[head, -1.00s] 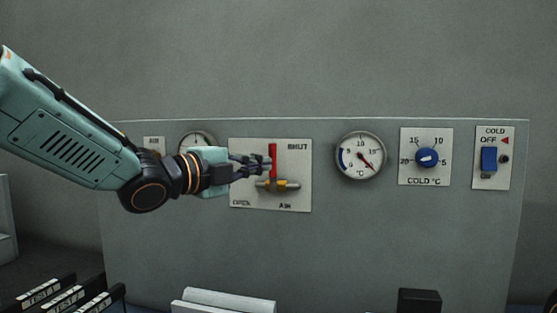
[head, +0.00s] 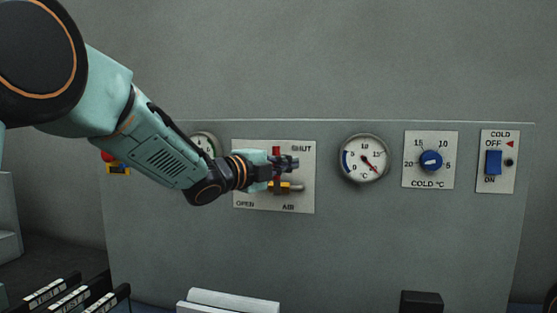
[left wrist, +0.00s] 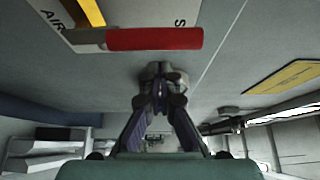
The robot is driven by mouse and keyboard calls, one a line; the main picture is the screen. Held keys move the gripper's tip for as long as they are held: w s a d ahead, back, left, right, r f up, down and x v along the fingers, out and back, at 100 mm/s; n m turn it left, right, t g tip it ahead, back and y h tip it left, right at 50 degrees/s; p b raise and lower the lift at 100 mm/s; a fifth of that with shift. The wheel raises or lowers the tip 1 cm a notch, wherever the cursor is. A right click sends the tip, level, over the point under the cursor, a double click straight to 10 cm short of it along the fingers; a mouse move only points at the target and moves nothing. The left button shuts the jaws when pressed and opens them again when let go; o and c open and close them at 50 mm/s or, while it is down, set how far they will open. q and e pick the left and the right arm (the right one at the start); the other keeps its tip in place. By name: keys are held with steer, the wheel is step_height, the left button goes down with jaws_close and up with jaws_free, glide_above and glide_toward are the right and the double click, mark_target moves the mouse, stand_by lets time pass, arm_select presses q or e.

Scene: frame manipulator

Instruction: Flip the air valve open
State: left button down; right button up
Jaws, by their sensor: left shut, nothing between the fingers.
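The air valve is on a white plate (head: 246,190) marked OPEN, SHUT and AIR. Its red handle (head: 276,149) stands upright by the SHUT mark; my gripper hides its lower part. The brass and grey valve body (head: 291,187) shows below. My left gripper (head: 292,163) is shut and empty, its fingertips just right of the handle. In the left wrist view the red handle (left wrist: 155,39) lies across the top, close to the shut fingertips (left wrist: 160,72). I cannot tell whether they touch it. My right gripper is not in view.
A round gauge (head: 363,158), a blue dial (head: 431,160) and a blue COLD switch (head: 493,162) are to the right on the grey panel (head: 350,240). Another gauge (head: 204,142) is partly behind my arm. A red button (head: 108,156) is at the left. Black racks (head: 70,300) stand lower left.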

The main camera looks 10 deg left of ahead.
arm_select(q)
steer(key=shift+a+r, duration=0.1)
steer(key=shift+a, duration=0.95)
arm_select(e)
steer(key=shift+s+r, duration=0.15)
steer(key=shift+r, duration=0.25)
arm_select(q)
steer(key=shift+w, duration=0.2)
steer(key=shift+s+a+p, duration=0.2)
steer(key=shift+s+p, duration=0.05)
steer(key=shift+p, duration=0.05)
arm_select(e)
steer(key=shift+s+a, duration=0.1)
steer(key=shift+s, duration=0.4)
